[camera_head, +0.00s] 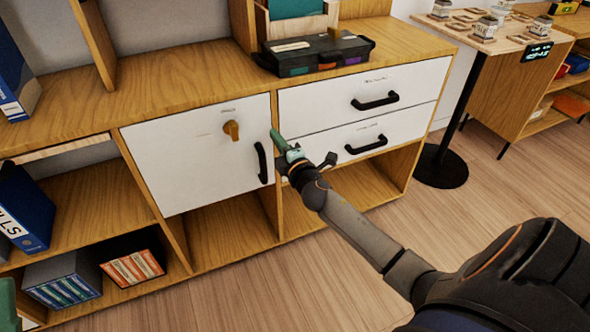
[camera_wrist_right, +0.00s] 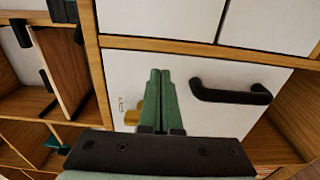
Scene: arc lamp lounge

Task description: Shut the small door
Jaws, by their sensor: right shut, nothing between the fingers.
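The small white door (camera_head: 190,160) of the wooden cabinet has an upright black handle (camera_head: 262,162) near its right edge and a brass-coloured knob or key (camera_head: 232,130) near its top. It looks about flush with the frame; I cannot tell if a slight gap is left. My right gripper (camera_head: 276,139) is shut and empty, near the door's right edge, close to the handle. In the right wrist view, its green fingers (camera_wrist_right: 155,100) lie across the door front between the handle (camera_wrist_right: 232,95) and the knob (camera_wrist_right: 131,117). Contact cannot be told. My left gripper is not seen.
Two white drawers (camera_head: 345,100) with black handles sit right of the door. A black case (camera_head: 315,55) lies on the cabinet top. Open shelves hold binders (camera_head: 25,210) and boxes (camera_head: 133,265). A round-based black stand (camera_head: 440,165) is at the right. The floor in front is clear.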

